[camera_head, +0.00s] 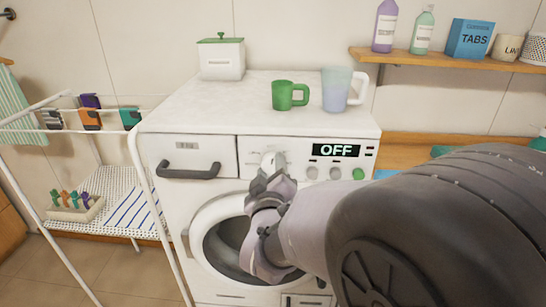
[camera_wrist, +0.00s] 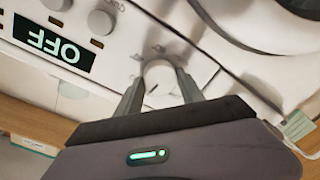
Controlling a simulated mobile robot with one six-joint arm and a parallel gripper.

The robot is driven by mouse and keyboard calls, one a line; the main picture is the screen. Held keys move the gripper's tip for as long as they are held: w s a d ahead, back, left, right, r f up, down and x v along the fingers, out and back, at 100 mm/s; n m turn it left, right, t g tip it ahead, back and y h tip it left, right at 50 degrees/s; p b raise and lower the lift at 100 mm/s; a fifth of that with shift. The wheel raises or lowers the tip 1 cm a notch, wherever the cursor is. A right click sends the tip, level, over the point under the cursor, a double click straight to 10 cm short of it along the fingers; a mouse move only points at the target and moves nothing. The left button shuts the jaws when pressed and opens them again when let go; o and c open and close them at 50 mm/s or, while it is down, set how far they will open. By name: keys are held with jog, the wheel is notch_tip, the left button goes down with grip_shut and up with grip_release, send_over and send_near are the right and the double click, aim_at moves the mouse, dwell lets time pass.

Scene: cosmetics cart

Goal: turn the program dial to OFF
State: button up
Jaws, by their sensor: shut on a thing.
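The white washing machine (camera_head: 205,220) stands in the middle of the head view. Its program dial (camera_head: 269,160) is a white round knob on the front panel, partly hidden by my gripper (camera_head: 272,175). The dial also shows in the wrist view (camera_wrist: 159,78), between the two fingers of my gripper (camera_wrist: 160,82). The fingers are shut on the dial, one on each side. The display (camera_head: 336,150) to the right of the dial reads OFF. It appears upside down in the wrist view (camera_wrist: 52,44).
A green mug (camera_head: 284,96), a clear jug (camera_head: 337,92) and a white box with a green lid (camera_head: 222,60) stand on the machine's top. A drying rack (camera_head: 85,115) is at the left. A wooden shelf (camera_head: 440,60) with bottles is at the upper right.

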jog(key=shift+r+n+p, duration=0.15)
jog(key=shift+n+p, duration=0.15)
jog(key=shift+n, duration=0.7)
jog(key=o, duration=1.4)
jog(key=shift+w, duration=0.1)
jog(key=shift+c, duration=0.2)
